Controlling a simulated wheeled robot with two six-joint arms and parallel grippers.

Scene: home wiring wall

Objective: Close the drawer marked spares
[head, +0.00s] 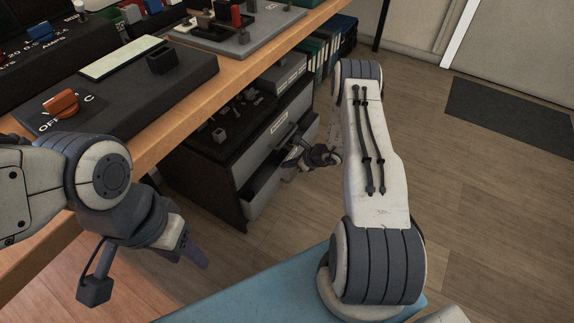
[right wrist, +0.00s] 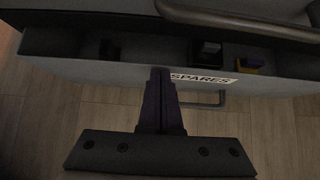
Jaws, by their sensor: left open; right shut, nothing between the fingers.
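The drawer marked SPARES (right wrist: 110,75) stands partly out, with its label (right wrist: 203,79) readable on the front and small parts visible inside. In the head view it appears to be the lower drawer (head: 262,194) of the dark cabinet under the bench; its label is not readable there. My right gripper (right wrist: 160,74) is shut and empty, its fingertips at the drawer front just left of the label; I cannot tell whether they touch. In the head view the right gripper is partly hidden near the cabinet. My left gripper (head: 194,252) is open and empty, low beside the bench, away from the drawer.
An upper drawer (head: 275,140) sits above, its bar handle (right wrist: 240,20) close over the open drawer. The spares drawer's own handle (right wrist: 205,101) projects from its front. The wooden bench (head: 165,140) overhangs at left. The floor right of the cabinet is open.

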